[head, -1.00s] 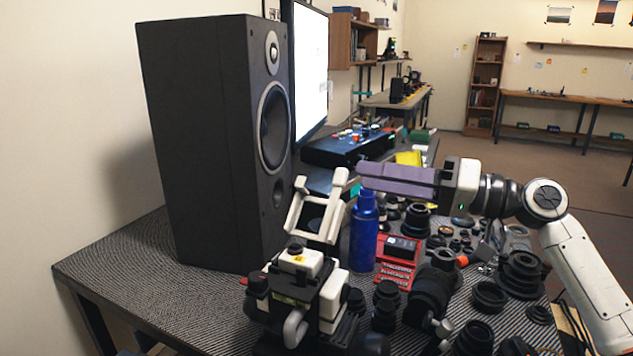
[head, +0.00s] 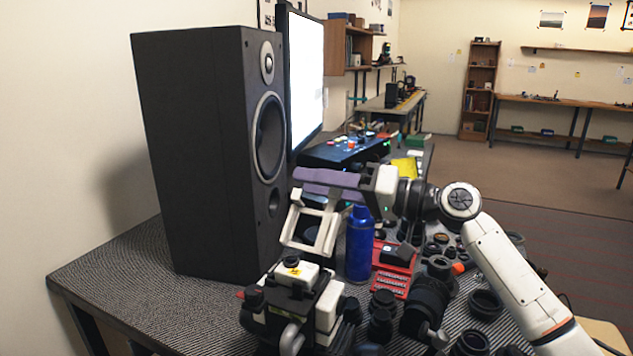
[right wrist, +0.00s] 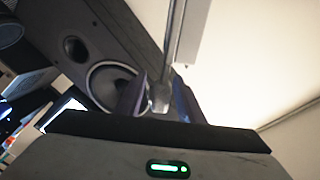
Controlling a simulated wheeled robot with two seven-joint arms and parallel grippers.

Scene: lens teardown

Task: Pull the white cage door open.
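The white cage door (head: 289,229) is an open rectangular frame that stands tilted up above a black and white machine (head: 297,271) with a yellow label. My right gripper (head: 296,182) has long purple fingers that reach left across the top of the frame. In the right wrist view, the two fingers (right wrist: 159,92) stand apart, with a pale grey bar (right wrist: 178,45) running down between them. The bar looks like part of the door; whether the fingers touch it is unclear. My left gripper is not in view.
A large black speaker (head: 195,150) stands close to the fingertips, with a bright monitor (head: 305,80) behind. A blue bottle (head: 359,248) stands just right of the door. A red case (head: 392,275) and several black lens parts (head: 486,304) crowd the table at right.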

